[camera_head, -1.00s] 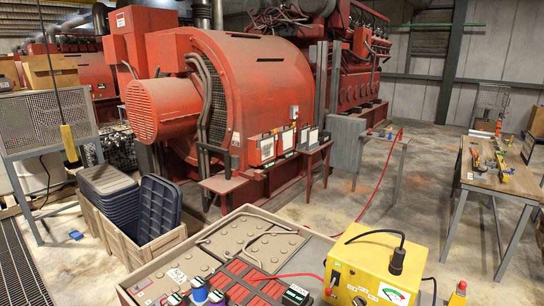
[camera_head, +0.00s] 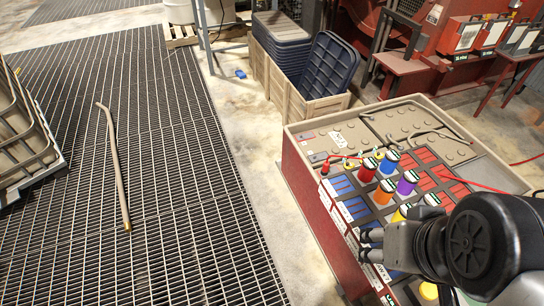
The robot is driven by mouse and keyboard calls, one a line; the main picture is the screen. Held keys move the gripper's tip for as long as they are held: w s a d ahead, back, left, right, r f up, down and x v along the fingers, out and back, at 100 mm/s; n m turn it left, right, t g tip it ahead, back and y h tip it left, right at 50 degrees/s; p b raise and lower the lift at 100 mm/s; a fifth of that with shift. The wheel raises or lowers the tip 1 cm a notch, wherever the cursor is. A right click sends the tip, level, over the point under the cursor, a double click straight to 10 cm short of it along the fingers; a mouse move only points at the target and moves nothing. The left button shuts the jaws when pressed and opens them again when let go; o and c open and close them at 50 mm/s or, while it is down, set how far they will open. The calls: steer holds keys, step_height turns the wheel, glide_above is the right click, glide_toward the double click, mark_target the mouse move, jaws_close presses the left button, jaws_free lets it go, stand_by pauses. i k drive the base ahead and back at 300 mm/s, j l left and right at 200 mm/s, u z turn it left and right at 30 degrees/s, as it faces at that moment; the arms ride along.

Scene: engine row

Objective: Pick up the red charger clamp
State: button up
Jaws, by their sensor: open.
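A small red piece (camera_head: 325,168), which looks like the red charger clamp, sits at the near-left edge of the big battery case (camera_head: 292,160). A thin red lead runs from it toward the coloured cylinders; it is too small to tell its jaws. My gripper (camera_head: 366,246) reaches in from the lower right, over the front part of the case. Its fingers point left, open, with nothing seen between them. It is below and to the right of the red piece, apart from it. My arm hides the right front of the case.
Several upright coloured cylinders, including a red one (camera_head: 368,170) and a purple one (camera_head: 406,183), stand close beside my gripper. A wooden crate (camera_head: 300,107) with dark bins stands behind. A bent pipe (camera_head: 117,165) lies on the open floor grating at left.

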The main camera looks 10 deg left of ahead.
mark_target(325, 169)
steer(key=i+j+z, duration=0.1)
steer(key=i+j, duration=0.2)
steer(key=i+j+z, duration=0.15)
steer(key=i+j, duration=0.15)
steer(key=i+j+z, duration=0.1)
steer(key=i+j, duration=0.2)
steer(key=i+j+z, duration=0.1)
steer(key=i+j, duration=0.2)
steer(key=i+j+z, duration=0.15)
steer(key=j, duration=0.3)
steer(key=i+j+z, duration=0.1)
steer(key=i+j, duration=0.25)
steer(key=i+j+z, duration=0.1)
steer(key=j, duration=0.4)
steer(key=i+j+z, duration=0.15)
steer(key=i+j, duration=0.15)
steer(key=j, duration=0.15)
